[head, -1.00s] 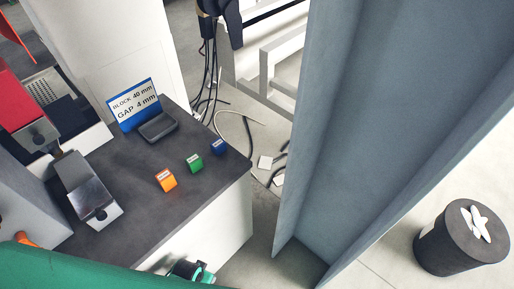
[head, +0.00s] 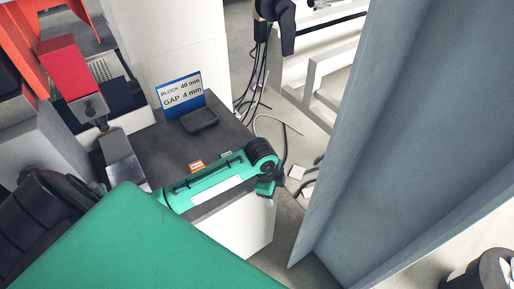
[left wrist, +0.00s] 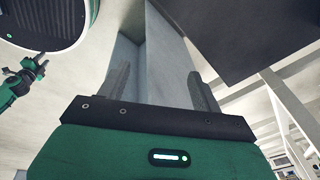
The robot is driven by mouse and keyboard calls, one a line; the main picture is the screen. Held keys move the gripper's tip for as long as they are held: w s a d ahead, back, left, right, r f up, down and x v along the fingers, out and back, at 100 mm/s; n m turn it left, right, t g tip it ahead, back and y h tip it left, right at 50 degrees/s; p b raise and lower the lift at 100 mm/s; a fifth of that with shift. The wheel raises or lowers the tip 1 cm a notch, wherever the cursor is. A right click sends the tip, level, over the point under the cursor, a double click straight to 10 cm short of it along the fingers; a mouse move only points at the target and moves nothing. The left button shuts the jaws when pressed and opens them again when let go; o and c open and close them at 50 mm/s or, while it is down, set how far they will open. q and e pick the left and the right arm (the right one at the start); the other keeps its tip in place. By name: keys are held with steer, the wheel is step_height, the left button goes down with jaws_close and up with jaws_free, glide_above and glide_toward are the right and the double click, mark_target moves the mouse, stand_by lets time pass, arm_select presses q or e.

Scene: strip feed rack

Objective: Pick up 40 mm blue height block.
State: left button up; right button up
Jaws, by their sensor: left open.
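The blue block is hidden in the head view now, behind my left arm's wrist. The green block (head: 226,154) and orange block (head: 196,166) show only their tops above that arm, on the dark tabletop (head: 160,143). My left gripper (head: 268,187) is small and partly hidden at the arm's end, by the table's right edge. In the left wrist view its two fingers (left wrist: 158,80) are apart with nothing between them. A small green and black arm end (left wrist: 38,62), apparently my right one, shows at the left there; its jaws are too small to read.
A sign (head: 181,93) reading block 40 mm, gap 4 mm stands at the table's back behind a dark tray (head: 200,119). A red and metal device (head: 75,80) is at the left. A tall grey panel (head: 400,130) stands right of the table, with floor between.

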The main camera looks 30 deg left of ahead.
arm_select(q)
steer(key=w+a+r+m, duration=0.1)
steer(key=w+a+r, duration=0.1)
steer(key=w+a+r+m, duration=0.2)
steer(key=r, duration=0.1)
steer(key=w+a+r+m+g+y, duration=0.1)
steer(key=w+a+r, duration=0.1)
steer(key=shift+w+a+r+m, duration=0.2)
steer(key=shift+a+r+m, duration=0.1)
steer(key=shift+r, duration=0.05)
steer(key=w+a+r+m+g, duration=0.1)
steer(key=w+a+r+m, duration=0.25)
steer(key=a+r, duration=0.45)
steer(key=shift+n+y, duration=0.35)
steer(key=shift+y, duration=0.05)
steer(key=f+p, duration=0.1)
steer(key=f, duration=0.7)
steer(key=shift+w, duration=0.2)
steer(key=f, duration=0.1)
steer(key=f+p, duration=0.1)
steer(key=f, duration=0.2)
steer(key=shift+d+f, duration=0.15)
steer(key=shift+d, duration=0.1)
steer(key=shift+f, duration=0.55)
steer(key=shift+r, duration=0.1)
steer(key=c, duration=1.4)
